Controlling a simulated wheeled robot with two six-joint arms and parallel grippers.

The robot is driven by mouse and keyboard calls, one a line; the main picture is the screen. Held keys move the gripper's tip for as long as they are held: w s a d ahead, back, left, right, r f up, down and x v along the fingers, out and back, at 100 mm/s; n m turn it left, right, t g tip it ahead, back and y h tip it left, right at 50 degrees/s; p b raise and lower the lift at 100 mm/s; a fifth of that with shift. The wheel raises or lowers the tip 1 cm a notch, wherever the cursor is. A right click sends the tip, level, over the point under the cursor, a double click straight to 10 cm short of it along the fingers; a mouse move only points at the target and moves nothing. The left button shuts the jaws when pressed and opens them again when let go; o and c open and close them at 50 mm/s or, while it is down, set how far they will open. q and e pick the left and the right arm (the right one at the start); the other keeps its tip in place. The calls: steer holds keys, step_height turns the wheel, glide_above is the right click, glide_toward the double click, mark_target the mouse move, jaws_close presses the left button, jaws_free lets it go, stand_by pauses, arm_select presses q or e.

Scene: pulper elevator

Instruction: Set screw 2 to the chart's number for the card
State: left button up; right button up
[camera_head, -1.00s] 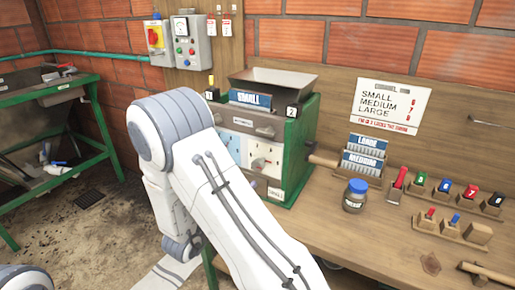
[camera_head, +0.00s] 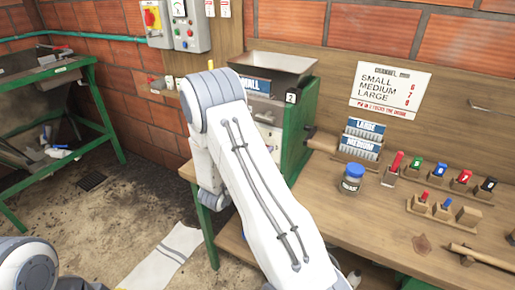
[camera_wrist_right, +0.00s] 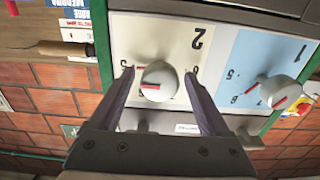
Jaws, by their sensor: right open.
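In the right wrist view, turned upside down, the screw knob (camera_wrist_right: 160,82) sits on the cream panel marked 2 (camera_wrist_right: 197,38). It is round and grey with a red mark lying roughly level; small numbers beside it are partly hidden. My right gripper (camera_wrist_right: 159,74) is open, its fingers on either side of the knob; I cannot tell if they touch it. In the head view my arm hides that gripper and most of the pulper front. The card reading SMALL (camera_head: 254,84) stands below the hopper. The chart (camera_head: 390,92) lists SMALL 6, MEDIUM 7 and LARGE with an unclear number.
A second knob (camera_wrist_right: 273,90) with a red mark sits on the blue panel (camera_wrist_right: 250,62), beside the right finger. Cards LARGE and MEDIUM (camera_head: 360,146) stand in a rack on the bench. A blue-lidded jar (camera_head: 351,180) and several coloured tools in wooden holders (camera_head: 417,174) are to the right.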

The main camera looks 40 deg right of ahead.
jaws_close()
steer(key=shift+n, duration=0.3)
steer(key=n+p, duration=0.2)
steer(key=n, duration=0.3)
steer(key=shift+w+r+n+p, duration=0.1)
steer(key=shift+n+p, duration=0.2)
steer(key=shift+p, duration=0.05)
steer(key=n+p, duration=0.2)
steer(key=n, duration=0.3)
steer(key=shift+w, duration=0.1)
steer(key=shift+a+f+n, duration=0.1)
steer(key=shift+f+n, duration=0.1)
steer(key=shift+n, duration=0.2)
jaws_free()
